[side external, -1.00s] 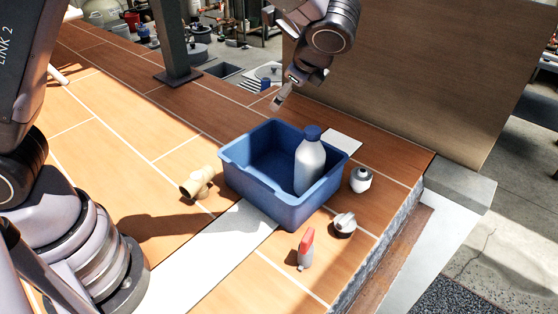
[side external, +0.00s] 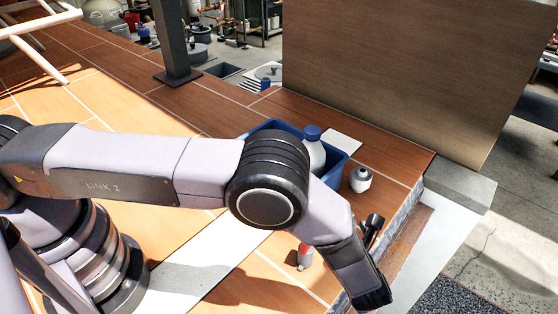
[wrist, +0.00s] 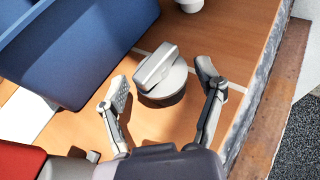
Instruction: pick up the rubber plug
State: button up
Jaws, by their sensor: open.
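A round grey plug with a raised bar across its top, which I take to be the rubber plug (wrist: 161,76), lies on the wooden deck beside the blue bin in the wrist view. My gripper (wrist: 165,88) is open, with one finger left of the plug and the other right of it. The fingertips stand apart from it, and I cannot tell their exact height above the deck. In the side view my gripper (side external: 372,230) is partly seen beyond my wrist, and the plug is hidden there.
The blue bin (wrist: 85,55) stands close left of the plug. It holds a white bottle (side external: 315,152). A white jar (side external: 360,180) stands beyond the plug. A red-topped bottle (side external: 305,257) is nearby on the left. The deck's stone edge (wrist: 262,85) runs along the right.

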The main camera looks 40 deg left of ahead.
jog(key=x, duration=0.4)
jog(key=c, duration=1.1)
